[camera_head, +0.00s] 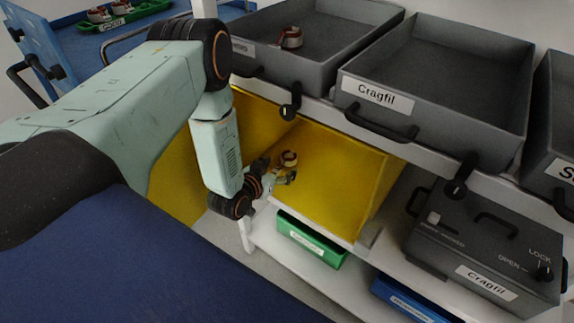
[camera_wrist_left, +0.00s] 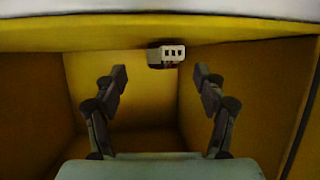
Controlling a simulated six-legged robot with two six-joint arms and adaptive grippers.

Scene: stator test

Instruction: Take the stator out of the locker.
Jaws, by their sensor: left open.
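The stator (camera_head: 289,158), a small pale ring with copper tones, is in the yellow locker (camera_head: 335,185), which is open at the front. My left gripper (camera_head: 285,176) is at the locker opening, close to the stator in the head view. In the left wrist view, my left gripper (camera_wrist_left: 160,85) has its fingers spread with nothing between the tips. A white block with dark slots (camera_wrist_left: 172,52), apparently part of the stator, shows beyond and above the fingertips. The stator's lower part is partly hidden in the head view. My right gripper is not in view.
Grey bins (camera_head: 440,65) with black handles sit above the locker; one holds another stator (camera_head: 291,38). A grey lock box (camera_head: 485,250) stands to the right. A green bin (camera_head: 310,240) and a blue bin (camera_head: 405,298) are below. A green tray (camera_head: 125,17) is at upper left.

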